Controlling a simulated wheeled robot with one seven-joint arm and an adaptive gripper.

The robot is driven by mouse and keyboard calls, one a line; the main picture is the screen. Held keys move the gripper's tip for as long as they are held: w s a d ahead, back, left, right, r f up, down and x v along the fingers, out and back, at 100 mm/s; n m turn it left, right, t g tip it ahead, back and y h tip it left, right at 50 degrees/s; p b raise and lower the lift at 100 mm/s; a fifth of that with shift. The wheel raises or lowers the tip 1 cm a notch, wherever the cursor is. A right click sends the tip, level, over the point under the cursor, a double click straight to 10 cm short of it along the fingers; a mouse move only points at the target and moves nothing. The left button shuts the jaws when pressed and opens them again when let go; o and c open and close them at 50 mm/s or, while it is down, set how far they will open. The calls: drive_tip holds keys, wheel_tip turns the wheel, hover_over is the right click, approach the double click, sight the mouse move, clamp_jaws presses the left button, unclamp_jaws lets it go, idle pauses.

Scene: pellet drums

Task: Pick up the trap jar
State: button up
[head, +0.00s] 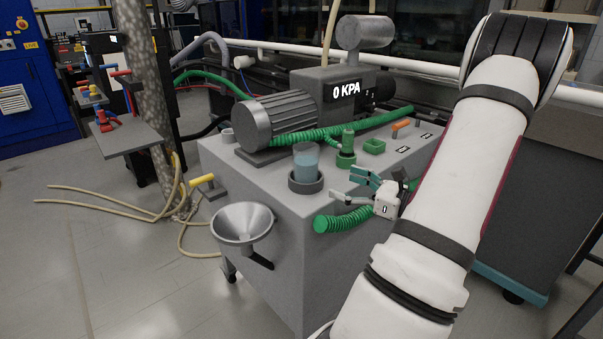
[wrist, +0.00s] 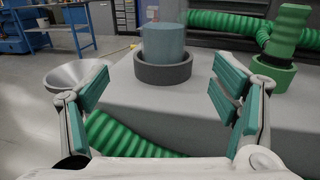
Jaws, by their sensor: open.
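The trap jar (head: 306,160) is a clear cylinder with blue-grey contents, upright in a dark round holder (head: 305,183) on the grey cart top. In the wrist view the jar (wrist: 163,42) stands ahead, between and beyond my fingertips, with its lower part inside the holder ring (wrist: 162,72). My gripper (head: 358,190) is to the right of the jar in the head view, apart from it. In the wrist view my gripper (wrist: 165,95) has its two teal-padded fingers spread wide with nothing between them.
A green fitting (head: 346,142) stands right of the jar, and a green ribbed hose (head: 343,220) runs below my gripper. A pump (head: 290,115) with a "0 KPA" display (head: 346,90) sits behind. A metal funnel (head: 243,222) is at the cart's left side.

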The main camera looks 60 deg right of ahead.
sight(315, 173)
drive_tip(key=w, duration=0.6)
drive_tip(key=shift+w+b, duration=0.4)
drive_tip(key=shift+w+d+r+b, duration=0.1)
drive_tip(key=shift+w+d+b, duration=0.1)
drive_tip(key=shift+w, duration=0.75)
drive_tip(key=shift+w+d+r+b, duration=0.1)
drive_tip(key=shift+w+r+b, duration=0.1)
drive_tip(key=shift+w, duration=0.7)
drive_tip(key=shift+w+d+r+b, duration=0.1)
drive_tip(key=shift+w+b, duration=0.1)
drive_tip(key=shift+w, duration=0.75)
drive_tip(key=c, duration=1.4)
